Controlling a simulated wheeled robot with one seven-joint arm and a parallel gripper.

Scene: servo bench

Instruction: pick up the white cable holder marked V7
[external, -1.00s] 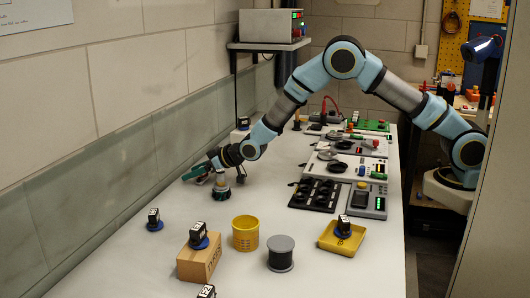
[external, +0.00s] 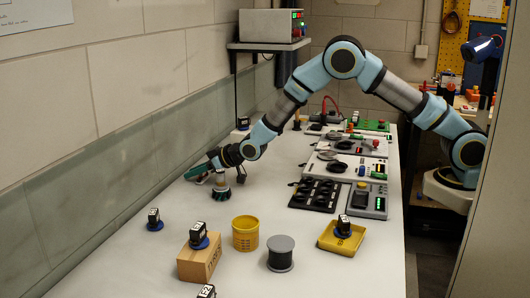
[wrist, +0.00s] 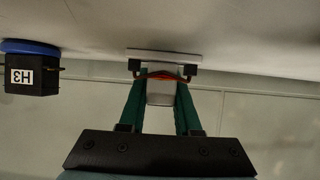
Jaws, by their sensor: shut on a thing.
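My gripper (external: 198,172) is low over the left part of the bench, reaching toward the wall. In the wrist view, its two green fingers (wrist: 160,97) are shut on a white cable holder (wrist: 160,92), one finger on each side. Orange-brown cables cross the holder near the fingertips. A flat white part of it (wrist: 163,54) shows beyond the tips, against the bench surface or very near it; I cannot tell which. No V7 mark can be read. In the external view the holder is mostly hidden by the gripper.
A black servo marked H3 (wrist: 33,78) on a blue base is at the left of the wrist view. A cardboard box (external: 199,262), yellow bin (external: 245,234) and grey spool (external: 281,255) stand nearer the camera.

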